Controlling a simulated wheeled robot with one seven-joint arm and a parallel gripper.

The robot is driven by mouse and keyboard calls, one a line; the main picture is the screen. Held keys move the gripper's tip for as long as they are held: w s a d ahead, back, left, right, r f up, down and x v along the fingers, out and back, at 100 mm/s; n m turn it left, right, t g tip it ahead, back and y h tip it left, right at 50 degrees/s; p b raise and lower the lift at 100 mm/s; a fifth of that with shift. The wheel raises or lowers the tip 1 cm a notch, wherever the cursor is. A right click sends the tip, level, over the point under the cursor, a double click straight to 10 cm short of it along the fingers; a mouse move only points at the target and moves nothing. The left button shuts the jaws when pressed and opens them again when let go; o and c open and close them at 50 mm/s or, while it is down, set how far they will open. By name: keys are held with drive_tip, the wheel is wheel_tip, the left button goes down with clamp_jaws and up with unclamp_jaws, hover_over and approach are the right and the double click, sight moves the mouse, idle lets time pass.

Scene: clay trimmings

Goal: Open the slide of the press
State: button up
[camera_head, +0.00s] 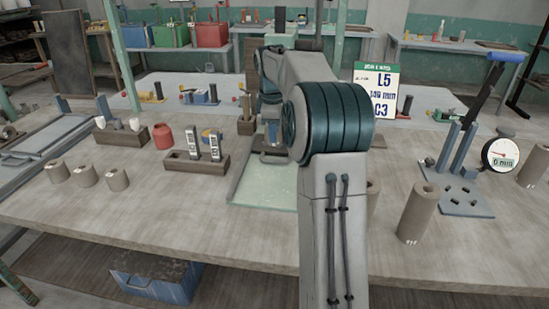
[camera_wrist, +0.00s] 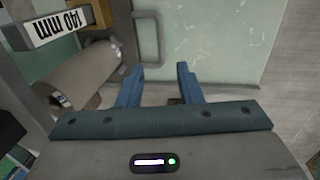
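A pale green sheet-like panel (camera_wrist: 215,40) fills the upper part of the wrist view; it also shows on the bench in the head view (camera_head: 262,190), partly behind my arm. I take it for the slide, but cannot be sure. A grey U-shaped handle (camera_wrist: 157,35) stands at its left edge in the wrist view. My gripper (camera_wrist: 158,78) is open, its two blue fingers spread with nothing seen between them. The fingertips appear just below the handle in the picture, not around it. The press body is not clearly seen.
A clay cylinder (camera_wrist: 78,75) and a "140 mm" label (camera_wrist: 58,32) are close left of the fingers. A blue lever stand (camera_head: 460,195), a dial (camera_head: 500,154) and a tall clay tube (camera_head: 418,212) stand right. Short clay tubes (camera_head: 87,176) and a wooden rack (camera_head: 196,163) are left.

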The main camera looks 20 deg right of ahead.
sight(275, 162)
drive_tip(key=f, duration=0.3)
drive_tip(key=w+f, duration=0.1)
drive_tip(key=f, duration=0.2)
drive_tip(key=d+f+b, duration=0.1)
drive_tip(key=f, duration=0.3)
drive_tip(key=shift+w, duration=0.25)
clamp_jaws()
